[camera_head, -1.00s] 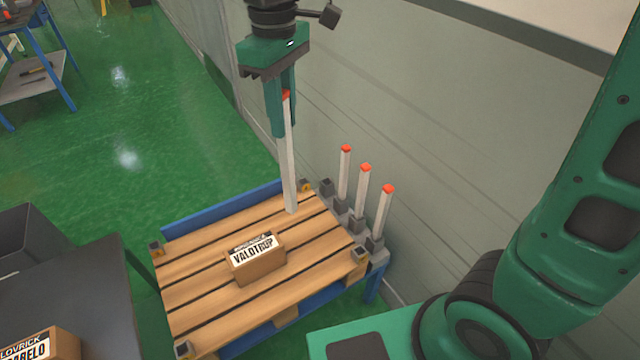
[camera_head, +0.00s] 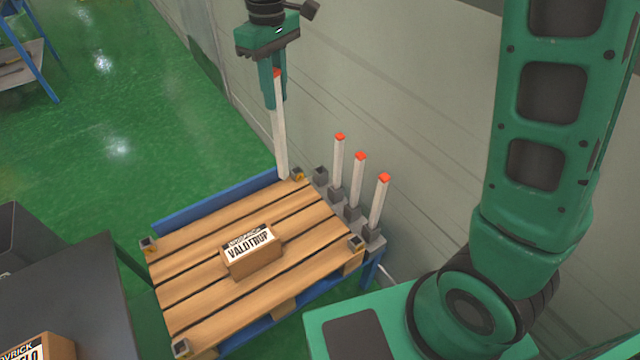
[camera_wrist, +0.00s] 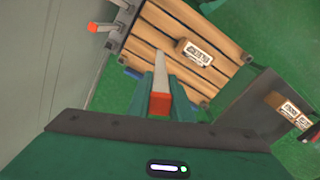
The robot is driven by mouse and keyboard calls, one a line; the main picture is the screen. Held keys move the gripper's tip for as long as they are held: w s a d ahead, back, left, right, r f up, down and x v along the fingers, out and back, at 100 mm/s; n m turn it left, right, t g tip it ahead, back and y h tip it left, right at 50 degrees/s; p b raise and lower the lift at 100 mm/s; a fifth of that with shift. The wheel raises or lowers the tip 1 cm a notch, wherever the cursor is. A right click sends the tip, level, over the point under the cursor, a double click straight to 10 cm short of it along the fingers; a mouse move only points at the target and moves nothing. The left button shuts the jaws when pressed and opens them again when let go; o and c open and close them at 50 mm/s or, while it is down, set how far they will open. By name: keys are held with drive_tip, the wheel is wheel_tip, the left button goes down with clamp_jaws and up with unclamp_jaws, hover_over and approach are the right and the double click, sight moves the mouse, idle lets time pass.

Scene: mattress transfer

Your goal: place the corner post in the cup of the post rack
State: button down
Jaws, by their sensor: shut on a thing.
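My gripper (camera_head: 271,88) is shut on the upper end of a white corner post (camera_head: 281,140) with a red top. The post hangs nearly upright, its lower end in the picture by the pallet's back corner, left of the rack. I cannot tell its height there. In the wrist view the post (camera_wrist: 160,84) points away between the fingers (camera_wrist: 160,98). The post rack (camera_head: 352,213) stands along the pallet's right side. Its grey cups hold three white posts with red tops, such as the nearest one (camera_head: 379,204). The rearmost cup (camera_head: 320,175) shows no post.
A wooden pallet (camera_head: 205,262) carries a labelled box (camera_head: 251,252) and has grey corner sockets, one near the held post (camera_head: 297,174). A wall (camera_head: 420,120) rises close behind the rack. A dark table (camera_head: 75,295) stands at left.

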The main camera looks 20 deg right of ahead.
drive_tip(key=w+d+f+m, duration=0.4)
drive_tip(key=w+d+f, duration=1.1)
drive_tip(key=w+f, duration=0.35)
wheel_tip(320, 180, down, 10)
drive_tip(key=w, duration=0.1)
drive_tip(key=shift+d+f+m, duration=0.25)
drive_tip(key=shift+d+m, duration=0.05)
drive_tip(key=shift+d, duration=0.1)
drive_tip(key=c, duration=1.6)
unclamp_jaws()
drive_tip(key=shift+f, duration=0.1)
